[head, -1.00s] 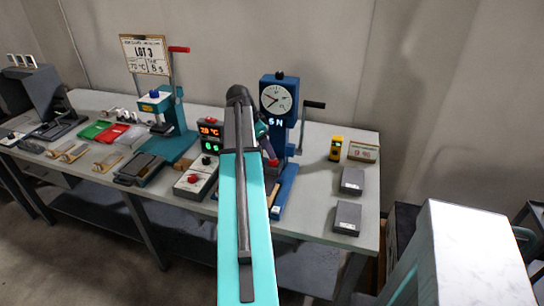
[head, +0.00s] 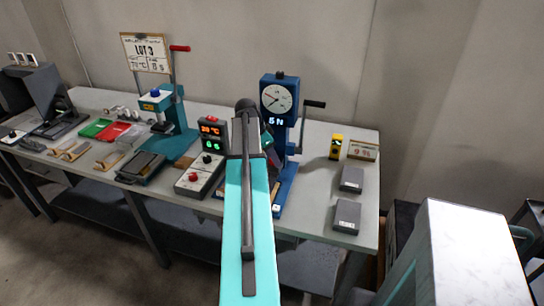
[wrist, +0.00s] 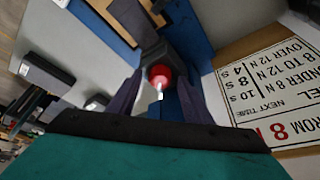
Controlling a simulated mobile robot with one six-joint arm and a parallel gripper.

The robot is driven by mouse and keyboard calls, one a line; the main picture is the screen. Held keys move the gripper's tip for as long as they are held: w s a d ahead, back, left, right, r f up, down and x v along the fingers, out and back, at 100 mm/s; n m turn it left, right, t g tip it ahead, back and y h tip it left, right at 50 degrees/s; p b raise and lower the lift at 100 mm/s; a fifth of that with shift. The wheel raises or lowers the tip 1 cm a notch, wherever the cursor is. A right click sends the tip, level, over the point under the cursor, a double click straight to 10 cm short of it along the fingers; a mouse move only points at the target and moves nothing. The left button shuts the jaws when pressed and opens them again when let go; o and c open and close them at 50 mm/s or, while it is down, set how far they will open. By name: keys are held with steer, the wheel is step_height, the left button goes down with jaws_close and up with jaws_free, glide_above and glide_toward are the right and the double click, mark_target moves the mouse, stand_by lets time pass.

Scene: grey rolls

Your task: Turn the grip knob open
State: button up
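The blue force tester (head: 285,155) stands on the bench, with a round dial and a lit readout that seems to say 5 N. In the wrist view, a red knob (wrist: 160,76) with a pale tip shows on its dark grip block, in front of the blue column (wrist: 190,25). My gripper (wrist: 160,84) is open, its two dark fingers on either side of the red knob. I cannot tell whether they touch it. In the head view my arm hides the knob and most of the gripper.
A printed card (wrist: 275,85) with force and time lines lies right of the knob in the wrist view. The control box (head: 200,176) stands left of my arm. Grey blocks (head: 346,216), a yellow device (head: 335,147) and a small sign (head: 362,150) are at right.

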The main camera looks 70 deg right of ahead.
steer(key=c, duration=1)
steer(key=shift+o, duration=0.2)
steer(key=shift+s+n, duration=0.1)
steer(key=shift+n, duration=0.3)
steer(key=n+t+b, duration=0.1)
steer(key=n, duration=0.1)
steer(key=shift+a+n+h, duration=0.1)
steer(key=shift+n+h, duration=0.2)
steer(key=shift+n, duration=0.1)
steer(key=n+t, duration=0.2)
steer(key=n, duration=0.3)
steer(key=shift+s, duration=0.2)
steer(key=n+t, duration=0.1)
steer(key=n, duration=0.1)
steer(key=n+t, duration=0.1)
steer(key=n, duration=0.2)
steer(key=shift+s, duration=0.15)
steer(key=shift+s+n+t+y+b, duration=0.1)
steer(key=shift+n+t+y+b, duration=0.35)
steer(key=shift+n, duration=1.75)
steer(key=shift+t, duration=0.25)
